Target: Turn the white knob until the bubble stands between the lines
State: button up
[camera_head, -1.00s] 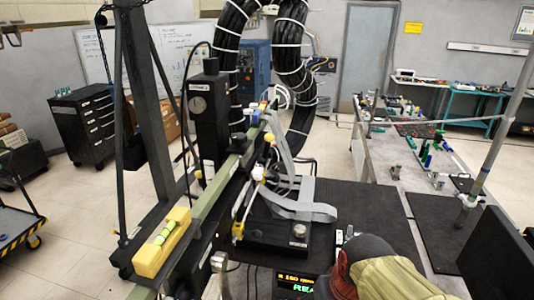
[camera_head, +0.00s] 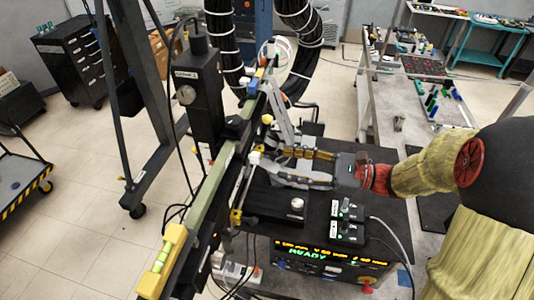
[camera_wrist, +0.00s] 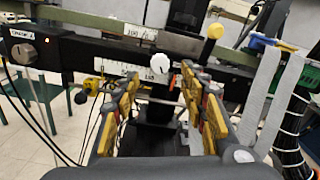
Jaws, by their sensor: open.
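The white knob (camera_wrist: 160,63) faces me on the black rail in the wrist view, just beyond and between my open fingertips. In the head view the white knob (camera_head: 254,158) sits on the rail's near side, left of my fingertips. My gripper (camera_wrist: 160,88) is open and empty, with yellow-and-black fingers on either side. In the head view my gripper (camera_head: 277,160) reaches in from the right; no contact with the knob shows. The yellow spirit level (camera_head: 150,284) lies along the green beam at lower left. Its green vial (camera_head: 163,256) is visible, but bubble and lines are too small to read.
A yellow knob (camera_wrist: 215,31) stands up right of the white knob. Grey ribbon cables (camera_wrist: 262,90) hang at the right. A black box with a READY display (camera_head: 330,262) and small switch boxes (camera_head: 347,222) stand below my arm. Open floor lies left of the beam.

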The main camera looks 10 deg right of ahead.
aim_at(259, 159)
jog(key=p+x, duration=0.1)
jog(key=x, duration=0.6)
jog(key=shift+w+a+f, duration=0.1)
jog(key=shift+a+f, duration=0.05)
jog(key=shift+a, duration=0.1)
jog(key=shift+c, duration=0.2)
grip_shut()
